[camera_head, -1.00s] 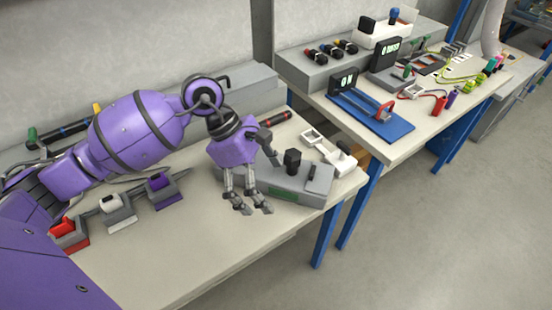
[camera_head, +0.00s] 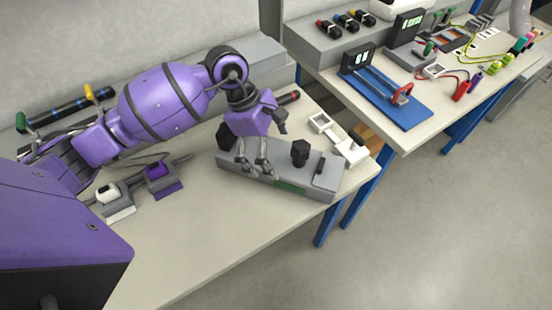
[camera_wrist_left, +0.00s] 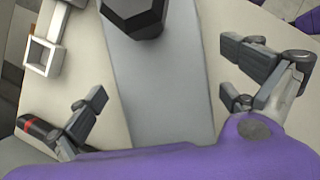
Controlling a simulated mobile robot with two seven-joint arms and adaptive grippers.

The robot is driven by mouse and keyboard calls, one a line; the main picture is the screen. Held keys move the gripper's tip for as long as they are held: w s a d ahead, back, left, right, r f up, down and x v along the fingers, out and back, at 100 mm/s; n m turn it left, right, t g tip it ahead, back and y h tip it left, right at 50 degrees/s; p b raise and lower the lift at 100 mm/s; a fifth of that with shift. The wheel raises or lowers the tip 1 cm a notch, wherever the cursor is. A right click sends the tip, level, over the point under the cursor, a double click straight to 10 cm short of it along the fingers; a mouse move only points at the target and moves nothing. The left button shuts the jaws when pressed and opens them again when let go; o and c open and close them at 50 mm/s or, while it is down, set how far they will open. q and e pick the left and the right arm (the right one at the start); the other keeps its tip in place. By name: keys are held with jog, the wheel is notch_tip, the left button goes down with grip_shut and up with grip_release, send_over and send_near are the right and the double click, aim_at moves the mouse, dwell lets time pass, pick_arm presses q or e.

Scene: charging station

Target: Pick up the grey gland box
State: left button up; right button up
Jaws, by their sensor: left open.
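The grey gland box (camera_head: 328,180) lies long and low on the near bench, with a green label on its front face. A black gland (camera_head: 300,153) stands on its top. My left gripper (camera_head: 254,168) is open and empty, with its fingers pointing down over the left part of the box. In the left wrist view the box's grey top (camera_wrist_left: 160,85) runs between the spread fingers of the gripper (camera_wrist_left: 163,78), and a black gland (camera_wrist_left: 135,14) is at the top edge. Whether the fingers touch the box I cannot tell. My right gripper is not in view.
White parts (camera_head: 350,150) lie close to the box's right end. A black tube with a red band (camera_head: 288,98) lies behind. Small holders with a purple (camera_head: 161,170) and a white block (camera_head: 107,192) stand at left. The bench front is clear.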

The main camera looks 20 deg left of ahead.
pick_arm(q)
jog(key=shift+x, duration=0.95)
jog(key=shift+c, duration=0.4)
jog(key=c, duration=1.4)
jog(key=shift+r, duration=0.1)
